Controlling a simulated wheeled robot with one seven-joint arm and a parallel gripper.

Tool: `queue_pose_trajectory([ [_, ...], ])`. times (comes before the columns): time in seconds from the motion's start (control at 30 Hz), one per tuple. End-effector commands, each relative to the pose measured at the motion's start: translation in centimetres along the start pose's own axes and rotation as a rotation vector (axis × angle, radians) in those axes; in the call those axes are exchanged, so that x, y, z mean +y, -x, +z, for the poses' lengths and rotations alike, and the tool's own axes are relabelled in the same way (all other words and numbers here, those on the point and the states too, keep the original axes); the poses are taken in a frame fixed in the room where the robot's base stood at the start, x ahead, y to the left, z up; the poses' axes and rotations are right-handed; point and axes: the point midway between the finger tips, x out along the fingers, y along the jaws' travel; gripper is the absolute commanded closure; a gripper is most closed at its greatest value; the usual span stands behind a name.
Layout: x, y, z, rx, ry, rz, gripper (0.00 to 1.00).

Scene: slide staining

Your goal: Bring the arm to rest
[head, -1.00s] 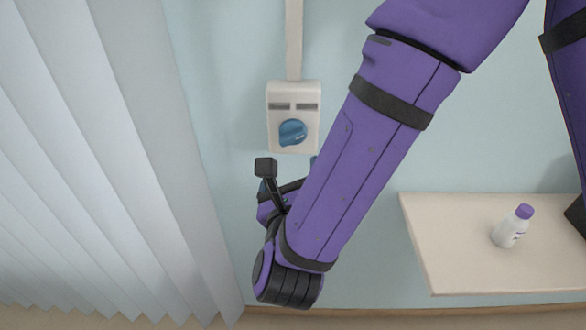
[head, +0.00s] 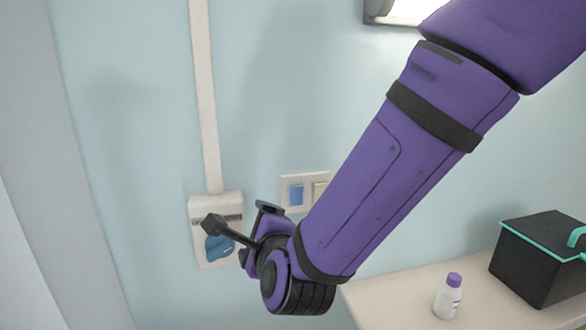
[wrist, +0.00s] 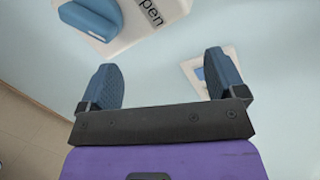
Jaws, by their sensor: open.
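My gripper (wrist: 162,72) is open and empty in the wrist view, with its two blue fingers wide apart. In the head view my purple arm reaches down to the left, and its wrist hides most of the gripper. A white wall unit (head: 231,207) with a blue knob (head: 217,249) is just left of my wrist. In the wrist view the knob (wrist: 92,14) is beyond the left finger, apart from it, beside printed letters ending in "pen".
A wall plate with a blue switch (head: 296,194) is behind my forearm. On the right, a pale counter (head: 395,300) holds a white bottle with a purple cap (head: 448,296) and a black box with teal edging (head: 537,262). A pale conduit (head: 205,100) runs up the wall.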

Motion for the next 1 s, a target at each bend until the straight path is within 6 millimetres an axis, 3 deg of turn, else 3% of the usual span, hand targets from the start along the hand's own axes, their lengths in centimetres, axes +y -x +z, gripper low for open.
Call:
queue_pose_trajectory([
  [0.03, -1.7, 0.1, -0.7, 0.001, 0.069, 0.016, 0.11],
  [0.27, -6.9, 2.1, -4.5, -0.003, 0.447, 0.16, 0.11],
  [0.47, -10.7, 5.8, -8.7, -0.005, 0.774, 0.307, 0.11],
  [0.77, -14.6, 15.0, -15.5, -0.029, 1.212, 0.584, 0.11],
  [1.0, -15.7, 24.6, -20.1, -0.099, 1.468, 0.844, 0.11],
])
